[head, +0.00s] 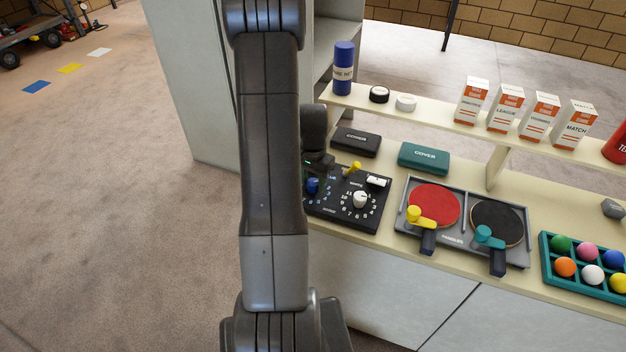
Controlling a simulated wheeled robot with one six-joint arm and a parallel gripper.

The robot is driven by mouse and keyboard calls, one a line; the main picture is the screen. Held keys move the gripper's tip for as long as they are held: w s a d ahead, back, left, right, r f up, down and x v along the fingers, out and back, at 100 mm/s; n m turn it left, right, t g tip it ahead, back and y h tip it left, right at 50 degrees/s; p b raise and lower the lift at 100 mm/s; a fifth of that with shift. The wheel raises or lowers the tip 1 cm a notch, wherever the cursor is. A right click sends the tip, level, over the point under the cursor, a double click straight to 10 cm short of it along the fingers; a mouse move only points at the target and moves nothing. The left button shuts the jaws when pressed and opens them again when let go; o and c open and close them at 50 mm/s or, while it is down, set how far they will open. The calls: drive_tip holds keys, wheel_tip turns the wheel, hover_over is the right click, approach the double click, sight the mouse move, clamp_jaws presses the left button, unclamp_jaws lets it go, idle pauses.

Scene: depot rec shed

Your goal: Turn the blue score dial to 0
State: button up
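The blue score dial (312,186) sits at the left of a black score panel (371,218) on the cream bench. White numbers show just right of the dial; its pointer is too small to read, and my arm covers the panel's left part. My gripper (318,168) is at the panel's left back, close to the blue dial. It is dark and partly hidden by my own arm, so its fingers, and whether it touches the dial, cannot be made out.
The panel also has a white dial (360,199), a yellow lever (352,168) and a white switch (377,181). Behind it lie a black case (356,142) and a teal case (424,158). A paddle tray (464,246) stands to the right. A shelf (436,122) runs behind.

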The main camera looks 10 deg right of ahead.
drive_tip(key=c, duration=0.6)
drive_tip(key=shift+n, duration=0.3)
drive_tip(key=n+b, duration=0.3)
drive_tip(key=n, duration=0.1)
drive_tip(key=shift+f, duration=0.1)
drive_tip(key=n+b, duration=0.2)
drive_tip(key=n, duration=0.4)
drive_tip(key=shift+n, duration=0.4)
drive_tip(key=o, duration=1)
